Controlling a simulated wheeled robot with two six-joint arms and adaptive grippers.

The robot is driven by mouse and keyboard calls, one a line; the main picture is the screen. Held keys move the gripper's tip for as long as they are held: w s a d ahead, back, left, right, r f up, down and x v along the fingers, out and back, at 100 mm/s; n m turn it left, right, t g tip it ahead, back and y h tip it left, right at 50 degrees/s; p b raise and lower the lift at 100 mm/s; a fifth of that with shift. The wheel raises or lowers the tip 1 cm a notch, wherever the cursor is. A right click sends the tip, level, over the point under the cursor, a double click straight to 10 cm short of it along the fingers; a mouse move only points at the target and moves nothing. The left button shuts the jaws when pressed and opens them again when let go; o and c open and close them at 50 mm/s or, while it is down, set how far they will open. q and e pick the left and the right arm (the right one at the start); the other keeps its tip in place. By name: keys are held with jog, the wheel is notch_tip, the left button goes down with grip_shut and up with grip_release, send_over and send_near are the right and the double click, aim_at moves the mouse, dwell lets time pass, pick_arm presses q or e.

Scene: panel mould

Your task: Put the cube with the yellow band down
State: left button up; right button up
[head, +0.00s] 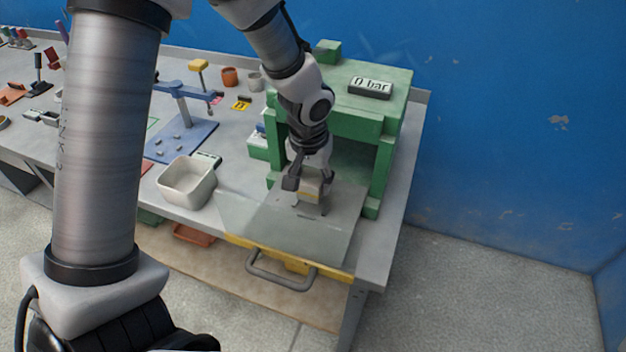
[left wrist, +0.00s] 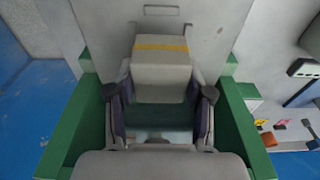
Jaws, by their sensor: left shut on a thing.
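My left gripper (head: 309,196) is shut on a pale grey cube (head: 315,186) with a yellow band. The cube also shows in the left wrist view (left wrist: 160,78), between the two fingers, with the yellow band across its far side. The gripper points down over the grey sliding plate (head: 270,235) in front of the green press (head: 370,125). I cannot tell whether the cube's underside touches the plate. A small rectangular outline shows on the plate just beyond the cube in the left wrist view. My right gripper is not in view.
The plate has a yellow front edge and a grey handle (head: 282,283). The press has green posts on both sides and a "0 bar" display (head: 370,87). A white bin (head: 186,183) and a blue stand (head: 180,140) are to the left. The plate's front part is clear.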

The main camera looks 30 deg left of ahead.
aim_at(312, 190)
pick_arm(q)
notch_tip(312, 190, down, 4)
jog(key=shift+r, duration=0.2)
jog(key=shift+f, duration=0.1)
jog(key=shift+f+b, duration=0.1)
jog(key=shift+b, duration=0.3)
jog(key=o, duration=1.2)
jog(key=shift+r+p, duration=0.45)
jog(key=r, duration=0.3)
jog(key=s+r, duration=0.1)
jog(key=r, duration=0.7)
jog(key=shift+s+d+r, duration=0.15)
jog(key=shift+s+r, duration=0.1)
